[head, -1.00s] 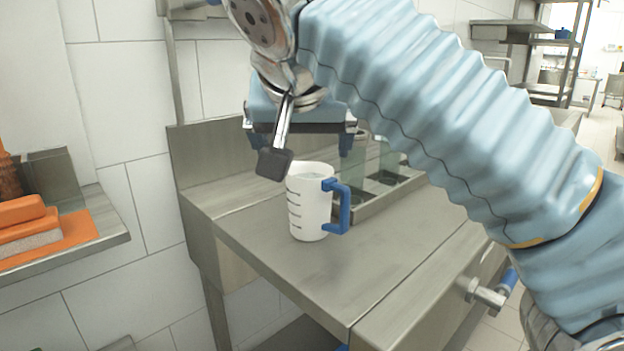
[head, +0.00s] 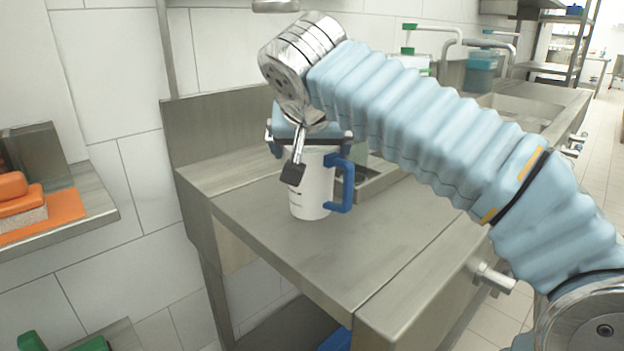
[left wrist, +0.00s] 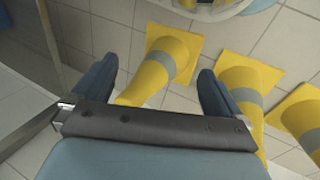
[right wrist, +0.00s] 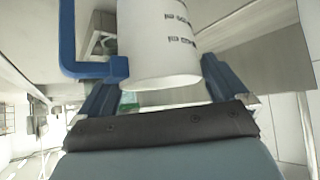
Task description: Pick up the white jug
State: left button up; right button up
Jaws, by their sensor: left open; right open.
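The white jug (head: 312,195) with a blue handle (head: 343,186) stands upright on the steel counter (head: 270,228) in the head view. My right gripper (head: 310,149) is open above and behind its upper part, and my arm partly hides the rim. In the right wrist view the jug (right wrist: 160,42) shows between and ahead of the spread fingers of the right gripper (right wrist: 156,82), with the handle (right wrist: 68,40) to the left. I cannot tell whether the fingers touch it. My left gripper (left wrist: 156,70) is open and empty in the left wrist view.
A steel wall panel (head: 215,125) rises behind the counter. Orange blocks (head: 15,197) lie on a shelf at left. Yellow cones (left wrist: 162,62) stand on the floor below my left gripper. The counter in front of the jug is clear.

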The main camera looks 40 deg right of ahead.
jog(key=shift+w+d+f, duration=0.3)
jog(key=shift+f, duration=0.15)
jog(key=shift+c, duration=0.2)
jog(key=shift+r, duration=0.1)
jog(key=c, duration=1.6)
jog(key=shift+o, duration=0.2)
jog(key=shift+r, duration=0.1)
